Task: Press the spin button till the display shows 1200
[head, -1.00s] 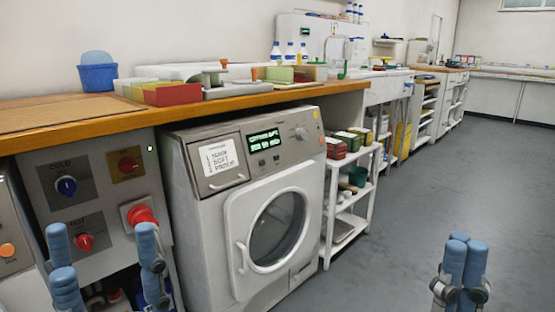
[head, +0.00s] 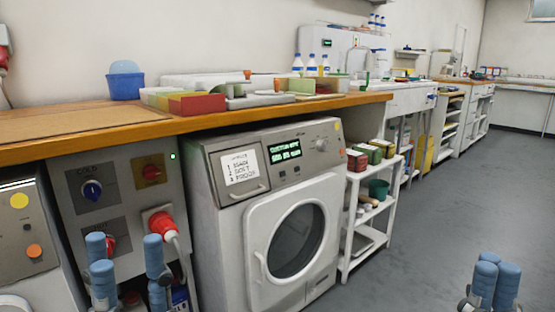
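The white washing machine (head: 221,235) stands under the wooden counter. Its grey top panel carries a dark display (head: 285,151) with two lines of green text, too small to read surely. Small dark buttons (head: 283,173) sit below the display, and a round knob (head: 321,145) is to its right. Which button is the spin button cannot be told. My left gripper (head: 128,270) is open and empty, its fingers apart, low in front of the grey switch panel and left of the machine. My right gripper (head: 496,284) is shut and empty, over the floor at lower right.
The switch panel (head: 128,205) holds knobs and a red plug (head: 160,222) close to my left gripper. The counter (head: 200,121) overhangs the machine. A white shelf trolley (head: 352,225) stands right of the machine. The grey floor (head: 440,215) is clear.

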